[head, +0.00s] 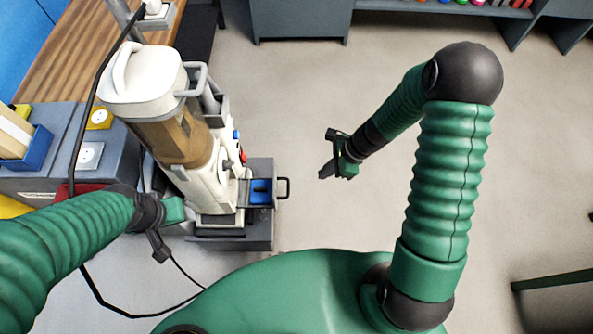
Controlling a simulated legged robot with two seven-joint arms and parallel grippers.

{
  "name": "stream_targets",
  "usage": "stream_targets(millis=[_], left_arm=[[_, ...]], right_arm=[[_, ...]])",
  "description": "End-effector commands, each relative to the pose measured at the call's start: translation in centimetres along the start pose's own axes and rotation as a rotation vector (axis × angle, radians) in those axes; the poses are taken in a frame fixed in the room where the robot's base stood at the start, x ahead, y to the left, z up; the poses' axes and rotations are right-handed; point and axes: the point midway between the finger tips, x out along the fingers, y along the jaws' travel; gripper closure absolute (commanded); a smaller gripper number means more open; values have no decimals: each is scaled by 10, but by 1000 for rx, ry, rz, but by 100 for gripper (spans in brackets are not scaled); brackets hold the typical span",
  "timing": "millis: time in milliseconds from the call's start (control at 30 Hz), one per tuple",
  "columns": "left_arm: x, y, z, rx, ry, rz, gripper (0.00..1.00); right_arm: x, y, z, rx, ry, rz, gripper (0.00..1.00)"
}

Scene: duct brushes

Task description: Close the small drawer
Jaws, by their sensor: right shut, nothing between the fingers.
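A small drawer (261,193) with a blue inside and a dark handle sticks out to the right from the base of a tall white and brown machine (187,140). The drawer is open. My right gripper (327,172) is shut and empty, to the right of the drawer handle and apart from it. My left gripper (160,250) is at the machine's lower left side. Its fingers are small and partly hidden, so I cannot tell whether they are open.
A grey bench (40,182) with a blue bin (32,150) stands at the left. A black cable hangs beside the machine. Grey cabinets (300,18) and a shelf line the back. The floor (310,110) right of the drawer is clear.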

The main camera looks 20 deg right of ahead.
Motion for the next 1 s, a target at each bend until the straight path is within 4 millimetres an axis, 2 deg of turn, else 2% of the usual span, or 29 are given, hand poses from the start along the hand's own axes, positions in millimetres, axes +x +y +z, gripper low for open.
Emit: stream_targets(millis=[167, 500, 600, 700, 1000], left_arm=[[16, 0, 4, 0, -1, 0, 39], [53, 0, 13, 0, -1, 0, 39], [52, 0, 13, 0, -1, 0, 39], [54, 0, 13, 0, 0, 0, 39], [54, 0, 13, 0, 0, 0, 39]], right_arm=[[31, 0, -2, -3, 1, 6, 100], [106, 0, -2, -7, 2, 6, 100], [105, -1, 20, -13, 3, 4, 100], [107, -1, 32, -10, 3, 4, 100], [108, 0, 39, -7, 3, 4, 100]])
